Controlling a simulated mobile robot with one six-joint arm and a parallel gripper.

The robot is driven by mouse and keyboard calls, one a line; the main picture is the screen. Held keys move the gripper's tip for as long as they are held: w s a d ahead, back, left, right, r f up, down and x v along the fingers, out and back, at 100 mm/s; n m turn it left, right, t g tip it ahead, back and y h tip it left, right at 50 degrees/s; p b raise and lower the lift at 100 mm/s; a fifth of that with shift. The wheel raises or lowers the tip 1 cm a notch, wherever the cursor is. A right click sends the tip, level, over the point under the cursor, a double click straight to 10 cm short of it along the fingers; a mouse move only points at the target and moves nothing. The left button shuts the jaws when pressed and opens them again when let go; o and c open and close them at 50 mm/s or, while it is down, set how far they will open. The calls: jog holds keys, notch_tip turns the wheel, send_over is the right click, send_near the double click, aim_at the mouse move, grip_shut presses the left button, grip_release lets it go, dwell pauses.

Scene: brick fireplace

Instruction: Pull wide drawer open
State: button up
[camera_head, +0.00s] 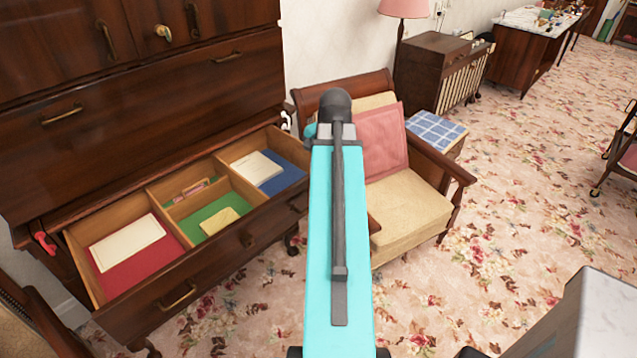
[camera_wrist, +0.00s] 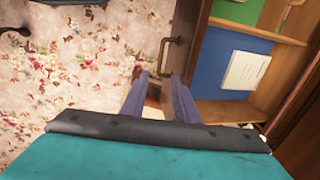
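The wide drawer (camera_head: 215,258) of the dark wood cabinet stands pulled out, its three compartments exposed. They hold red, green and blue items with pale papers and a yellow envelope. A brass handle (camera_head: 177,296) shows at the drawer's left front. In the wrist view, the drawer's right part (camera_wrist: 205,50) shows a blue compartment, and a handle (camera_wrist: 168,52) is on its front. My gripper (camera_wrist: 161,76) is open, fingers apart, at the end of that handle. I cannot tell whether they touch it. In the head view my arm hides the gripper.
A cushioned armchair (camera_head: 405,215) stands right of the drawer, close to my arm. A side table with a blue checked top (camera_head: 437,130) is beyond it. Another chair (camera_head: 35,318) is at the lower left.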

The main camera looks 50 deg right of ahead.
jog(key=shift+s+r, duration=0.2)
jog(key=shift+r, duration=1)
